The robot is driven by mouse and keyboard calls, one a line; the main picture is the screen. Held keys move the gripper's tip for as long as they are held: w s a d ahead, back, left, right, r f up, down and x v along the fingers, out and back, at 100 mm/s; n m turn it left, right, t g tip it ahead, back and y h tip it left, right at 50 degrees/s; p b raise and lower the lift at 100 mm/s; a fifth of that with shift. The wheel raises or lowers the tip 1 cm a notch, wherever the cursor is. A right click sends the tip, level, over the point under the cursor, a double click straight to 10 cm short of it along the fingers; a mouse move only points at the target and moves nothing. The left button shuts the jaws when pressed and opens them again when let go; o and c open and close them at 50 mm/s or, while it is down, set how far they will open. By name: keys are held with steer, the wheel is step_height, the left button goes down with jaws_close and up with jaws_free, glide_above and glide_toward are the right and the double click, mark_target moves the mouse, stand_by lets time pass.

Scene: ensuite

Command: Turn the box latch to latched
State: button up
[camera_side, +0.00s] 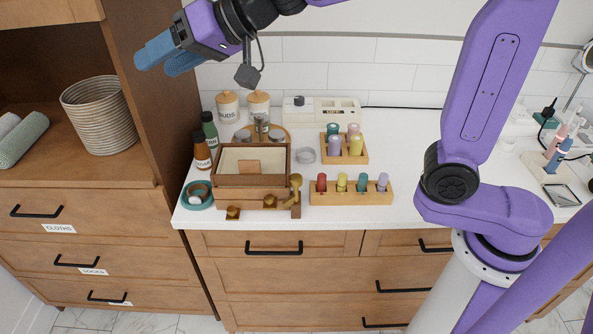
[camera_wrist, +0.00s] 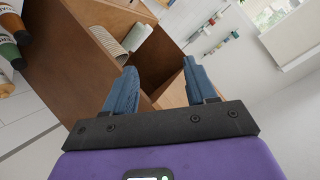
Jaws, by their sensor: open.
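A brown wooden box (camera_side: 222,181) with a cream panel or interior showing from above stands near the counter's front edge, left of centre in the side view. A brass-coloured latch piece (camera_side: 296,182) stands roughly upright at its front right corner. Smaller brass-coloured pieces (camera_side: 233,212) sit low along its front; how they connect is too small to tell. My gripper (camera_side: 158,58) is open and empty, high up and left of the box, well apart from it. In the wrist view its blue fingers (camera_wrist: 160,88) are spread, with no box or latch between them.
A wooden block with coloured pegs (camera_side: 350,195) stands right of the box, close to the latch. Bottles (camera_side: 202,152) and a teal ring-shaped dish (camera_side: 197,203) are at its left. A tall wooden cabinet (camera_side: 150,95) with a basket (camera_side: 99,115) rises at the left.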

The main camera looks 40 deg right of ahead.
step_height(320, 180, down, 4)
steer(key=s+d+n+g, duration=0.2)
steer(key=s+g, duration=0.1)
steer(key=g+h, duration=0.6)
steer(key=h, duration=0.3)
glide_above(297, 177)
step_height(297, 177, down, 6)
steer(key=shift+m, duration=0.3)
step_height(297, 177, down, 17)
steer(key=shift+f, duration=0.1)
jaws_close()
